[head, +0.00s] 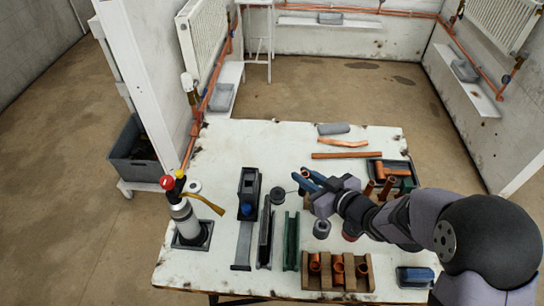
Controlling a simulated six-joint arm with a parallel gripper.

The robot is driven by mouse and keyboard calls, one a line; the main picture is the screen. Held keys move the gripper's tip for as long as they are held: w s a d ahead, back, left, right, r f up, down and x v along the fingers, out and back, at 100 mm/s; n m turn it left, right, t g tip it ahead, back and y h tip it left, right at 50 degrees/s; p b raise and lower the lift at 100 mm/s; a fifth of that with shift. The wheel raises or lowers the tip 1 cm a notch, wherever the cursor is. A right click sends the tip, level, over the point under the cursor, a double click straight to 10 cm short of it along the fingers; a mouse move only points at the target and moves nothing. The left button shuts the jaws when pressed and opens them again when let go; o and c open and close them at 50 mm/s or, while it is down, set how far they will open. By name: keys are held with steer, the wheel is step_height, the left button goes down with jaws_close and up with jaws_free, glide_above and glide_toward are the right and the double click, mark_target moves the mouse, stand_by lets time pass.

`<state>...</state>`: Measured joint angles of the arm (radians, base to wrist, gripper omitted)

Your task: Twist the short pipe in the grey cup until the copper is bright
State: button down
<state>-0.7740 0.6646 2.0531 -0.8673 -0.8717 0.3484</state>
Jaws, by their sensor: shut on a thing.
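My gripper (308,181) is over the middle of the white bench, with its blue fingers pointing left. It is shut on a small copper-coloured piece (301,190) at the fingertips. This looks like the short pipe, but the fingers cover most of it. A small grey cylinder (321,229), which looks like the grey cup, stands on the bench just below the gripper in the picture, apart from the fingers. I cannot tell whether anything is in it or how bright the copper is.
A wooden block (309,283) with copper fittings is at the front. A green channel (291,242), a dark channel (265,236) and a gas torch (185,216) stand left. A dark tray (407,168) of fittings is right. Copper pipes (345,155) lie behind. The bench's back left is clear.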

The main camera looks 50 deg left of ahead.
steer(key=d+f, duration=0.1)
steer(key=d, duration=0.8)
steer(key=shift+w+p, duration=0.2)
steer(key=shift+p, duration=0.1)
steer(key=shift+d+f, duration=0.1)
steer(key=shift+f+b, duration=2.1)
steer(key=shift+f, duration=0.1)
steer(key=shift+f, duration=0.1)
steer(key=shift+f, duration=0.25)
steer(key=shift+f+b, duration=0.15)
steer(key=shift+b, duration=0.15)
steer(key=shift+f+b, duration=0.35)
steer(key=shift+f, duration=0.1)
